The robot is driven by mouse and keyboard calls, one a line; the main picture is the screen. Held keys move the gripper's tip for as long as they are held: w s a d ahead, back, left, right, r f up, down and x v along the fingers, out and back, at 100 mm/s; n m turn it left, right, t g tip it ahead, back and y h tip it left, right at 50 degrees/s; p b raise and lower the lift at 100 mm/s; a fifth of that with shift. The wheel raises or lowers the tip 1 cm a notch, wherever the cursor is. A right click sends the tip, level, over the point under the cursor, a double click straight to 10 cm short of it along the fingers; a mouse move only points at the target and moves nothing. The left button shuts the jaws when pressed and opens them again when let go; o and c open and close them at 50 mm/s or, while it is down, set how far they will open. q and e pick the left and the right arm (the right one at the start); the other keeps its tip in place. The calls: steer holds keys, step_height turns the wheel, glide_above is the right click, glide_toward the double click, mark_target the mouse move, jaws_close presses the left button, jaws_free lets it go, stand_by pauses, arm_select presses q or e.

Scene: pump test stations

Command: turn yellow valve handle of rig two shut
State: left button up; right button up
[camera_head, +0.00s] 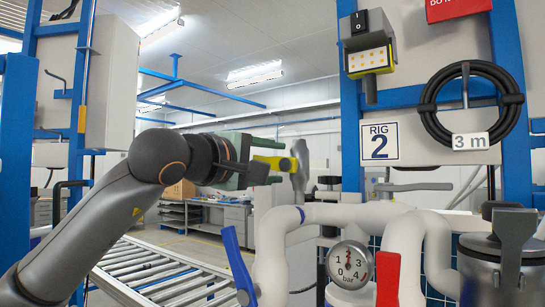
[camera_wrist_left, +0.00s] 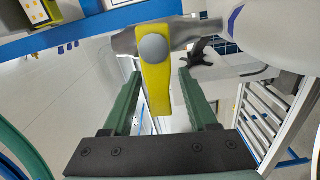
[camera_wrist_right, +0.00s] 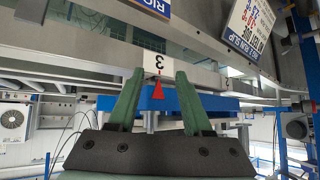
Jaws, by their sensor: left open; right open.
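The yellow valve handle (camera_head: 272,162) sits on a grey valve body (camera_head: 299,168) on the pipe left of the sign for rig two. In the left wrist view, the yellow handle (camera_wrist_left: 157,82) lies between the two green fingers, with a gap on each side. A round grey cap sits on the handle. My left gripper (camera_head: 282,161) is open around the handle; it also shows in the left wrist view (camera_wrist_left: 160,75). My right gripper (camera_wrist_right: 160,75) is open and empty in its wrist view, and is not in the head view.
Below are a blue handle (camera_head: 238,264), a pressure gauge (camera_head: 350,265), a red handle (camera_head: 388,279) and white pipes (camera_head: 405,245). A label reading 3 (camera_wrist_right: 158,63) is ahead of my right gripper.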

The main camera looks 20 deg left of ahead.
arm_select(q)
steer(key=shift+w, duration=0.1)
jaws_close()
stand_by(0.5)
